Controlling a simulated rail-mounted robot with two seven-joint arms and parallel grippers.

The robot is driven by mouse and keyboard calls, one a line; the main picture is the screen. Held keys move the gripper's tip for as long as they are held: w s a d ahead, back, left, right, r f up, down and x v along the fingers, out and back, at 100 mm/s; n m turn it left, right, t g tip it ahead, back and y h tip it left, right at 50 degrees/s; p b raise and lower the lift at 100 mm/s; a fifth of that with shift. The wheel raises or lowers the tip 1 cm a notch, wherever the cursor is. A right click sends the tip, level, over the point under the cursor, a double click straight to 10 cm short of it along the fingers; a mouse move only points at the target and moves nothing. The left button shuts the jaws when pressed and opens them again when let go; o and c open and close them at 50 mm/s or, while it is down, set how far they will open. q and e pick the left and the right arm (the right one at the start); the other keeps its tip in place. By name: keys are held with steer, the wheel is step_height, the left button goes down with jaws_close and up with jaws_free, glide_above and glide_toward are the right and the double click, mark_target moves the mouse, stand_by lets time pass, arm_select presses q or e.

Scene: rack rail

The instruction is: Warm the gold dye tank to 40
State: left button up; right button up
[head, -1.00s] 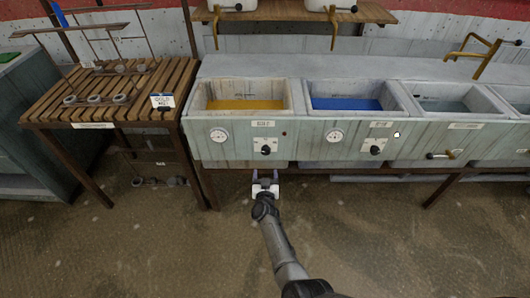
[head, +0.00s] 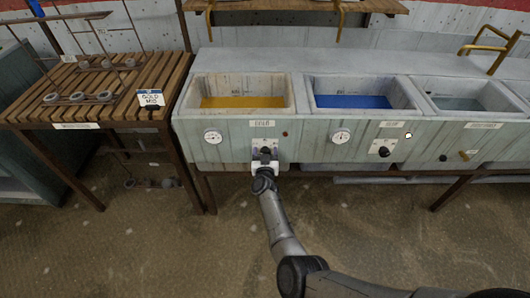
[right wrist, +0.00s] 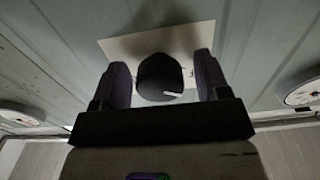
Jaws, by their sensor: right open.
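The gold dye tank (head: 284,112) holds yellow liquid (head: 243,102) and is the leftmost basin of the row. Its front panel has a round white gauge (head: 212,136), a small dark red lamp (head: 285,134) and a dark knob on a pale plate (head: 264,143). My right gripper (head: 264,157) is in front of that knob. In the right wrist view the open fingers stand on either side of the black knob (right wrist: 159,76), which has a white pointer line. I cannot tell whether the fingers touch it. My left gripper is out of view.
A blue dye tank (head: 350,102) with its own gauge (head: 341,136) and knob (head: 384,149) is to the right. A slatted wooden rack (head: 110,92) with a card reading "GOLD MID" (head: 150,98) stands at left. The floor in front is clear.

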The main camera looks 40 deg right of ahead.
steer(key=shift+c, duration=0.6)
steer(key=c, duration=0.8)
